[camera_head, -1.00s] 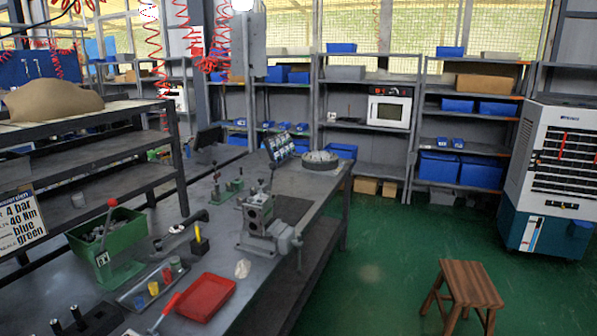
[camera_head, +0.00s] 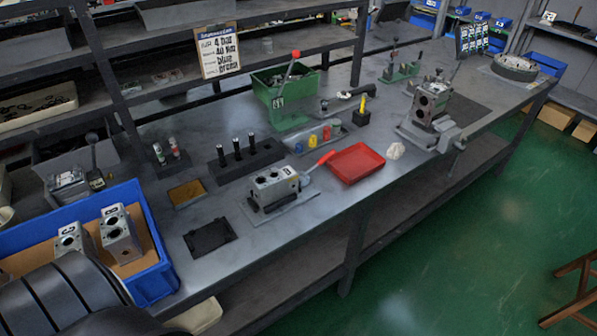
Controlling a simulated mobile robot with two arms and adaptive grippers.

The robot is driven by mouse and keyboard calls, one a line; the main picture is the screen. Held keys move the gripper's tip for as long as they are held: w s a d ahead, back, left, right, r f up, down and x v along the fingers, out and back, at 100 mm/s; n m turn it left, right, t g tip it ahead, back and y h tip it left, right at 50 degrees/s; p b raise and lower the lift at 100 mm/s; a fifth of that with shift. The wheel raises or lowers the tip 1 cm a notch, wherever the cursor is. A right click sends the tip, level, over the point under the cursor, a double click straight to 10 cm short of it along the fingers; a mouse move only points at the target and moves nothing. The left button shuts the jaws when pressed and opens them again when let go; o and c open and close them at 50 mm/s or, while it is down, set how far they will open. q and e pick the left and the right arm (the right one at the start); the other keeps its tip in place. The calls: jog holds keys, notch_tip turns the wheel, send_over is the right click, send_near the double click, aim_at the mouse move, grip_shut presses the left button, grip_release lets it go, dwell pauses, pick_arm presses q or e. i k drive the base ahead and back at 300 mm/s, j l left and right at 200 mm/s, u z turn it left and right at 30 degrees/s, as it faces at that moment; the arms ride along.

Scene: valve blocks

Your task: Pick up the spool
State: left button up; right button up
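Three dark upright cylinders with pale tops, which look like spools, stand in a row in a black rack (camera_head: 262,158) on the workbench. The middle spool (camera_head: 237,149) is between the other two. A grey valve block (camera_head: 275,187) with round bores in its top sits on a plate in front of the rack. I cannot tell which spool the task means. Neither of my grippers is in view. A dark ribbed shape at the lower left looks like part of my own arm.
A blue bin (camera_head: 152,275) with two valve blocks stands at the left end. A red tray (camera_head: 356,164), a green bin (camera_head: 300,85) and a vise (camera_head: 432,118) holding another block are further right. Two small bottles (camera_head: 167,152) stand left of the rack. The bench front is partly clear.

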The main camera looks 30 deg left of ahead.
aim_at(219, 148)
jog(key=u, duration=1.5)
